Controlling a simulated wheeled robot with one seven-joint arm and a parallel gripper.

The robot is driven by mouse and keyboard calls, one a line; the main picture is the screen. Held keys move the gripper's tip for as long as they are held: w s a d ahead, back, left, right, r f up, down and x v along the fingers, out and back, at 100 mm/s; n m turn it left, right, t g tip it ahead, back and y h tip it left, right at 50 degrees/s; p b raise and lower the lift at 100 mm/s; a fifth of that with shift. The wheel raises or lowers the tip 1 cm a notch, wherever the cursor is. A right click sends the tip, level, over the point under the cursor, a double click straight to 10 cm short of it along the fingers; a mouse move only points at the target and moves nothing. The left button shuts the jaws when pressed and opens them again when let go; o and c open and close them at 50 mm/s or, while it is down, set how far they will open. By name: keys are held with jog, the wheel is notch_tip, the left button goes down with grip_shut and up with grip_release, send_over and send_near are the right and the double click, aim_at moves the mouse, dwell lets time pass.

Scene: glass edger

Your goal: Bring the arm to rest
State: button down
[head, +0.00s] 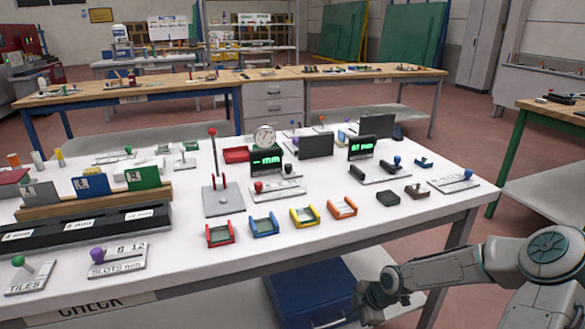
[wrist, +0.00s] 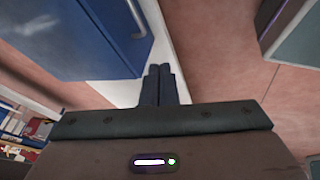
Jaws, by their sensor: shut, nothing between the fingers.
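My gripper (wrist: 160,85) shows in the wrist view with its two dark fingers side by side and touching. Nothing is between them. In the head view my arm is folded low at the bottom right, beside the front right corner of the white table (head: 330,240). The fingers themselves are hard to make out in the head view.
The blue cabinet (head: 310,292) stands under the white table, close to my arm. Colored trays, levers and displays cover the table. A green-legged bench (head: 550,125) stands at the right. Open reddish floor (head: 480,215) lies between them.

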jog(key=s+a+r+m+h+p, duration=0.1)
jog(key=s+r+m+p, duration=0.5)
jog(key=r, duration=0.9)
jog(key=s+a+r+m+h+p, duration=0.1)
jog(key=s+r+m+p, duration=0.5)
jog(key=r, duration=0.9)
jog(key=s+a+r+m+h+p, duration=0.1)
jog(key=s+r+m+p, duration=0.4)
jog(key=s+r, duration=0.6)
notch_tip(320, 180, up, 5)
jog(key=m+h, duration=0.1)
jog(key=m, duration=0.1)
jog(key=shift+m+h+p, duration=0.3)
jog(key=shift+h+p, duration=0.1)
jog(key=shift+s, duration=0.1)
